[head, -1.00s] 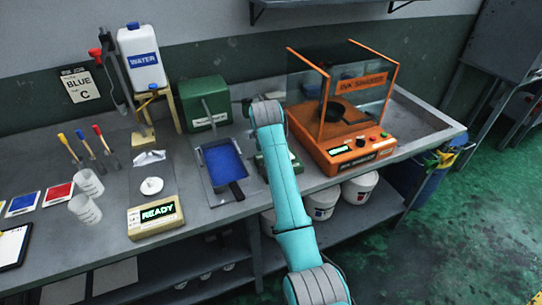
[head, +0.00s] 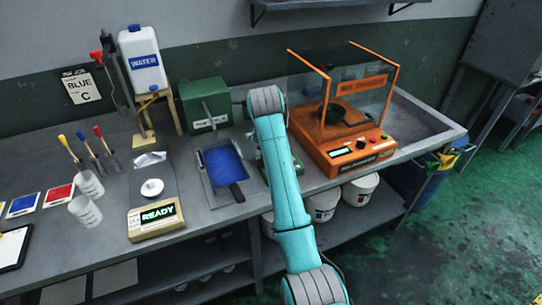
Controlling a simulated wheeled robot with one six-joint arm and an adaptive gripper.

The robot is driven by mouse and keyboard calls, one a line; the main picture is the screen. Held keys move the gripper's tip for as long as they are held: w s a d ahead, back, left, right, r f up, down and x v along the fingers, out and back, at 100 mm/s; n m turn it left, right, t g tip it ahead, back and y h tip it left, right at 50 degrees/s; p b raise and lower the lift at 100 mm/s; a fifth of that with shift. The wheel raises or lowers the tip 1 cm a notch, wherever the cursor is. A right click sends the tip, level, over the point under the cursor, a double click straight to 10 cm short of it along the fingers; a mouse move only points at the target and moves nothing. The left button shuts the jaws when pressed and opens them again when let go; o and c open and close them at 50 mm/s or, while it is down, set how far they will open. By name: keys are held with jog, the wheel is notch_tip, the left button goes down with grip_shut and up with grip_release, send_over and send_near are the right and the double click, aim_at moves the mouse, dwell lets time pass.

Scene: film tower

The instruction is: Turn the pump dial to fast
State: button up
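A small green device (head: 297,162) sits on the bench behind my arm. My arm covers most of it, and I cannot tell whether it is the pump. No pump dial can be made out. My teal arm rises from the bottom centre to a grey joint above the bench in the head view. My gripper is hidden behind the arm, so its fingers and anything in them do not show.
An orange shaker (head: 350,155) with clear panels, a knob and buttons stands right of my arm. A blue tray (head: 222,160) and green box (head: 204,103) lie left. A scale (head: 156,219) reads READY. Beakers (head: 84,210) stand further left.

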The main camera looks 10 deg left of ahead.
jog(key=v, duration=0.6)
jog(key=shift+r, duration=0.2)
jog(key=shift+s, duration=0.15)
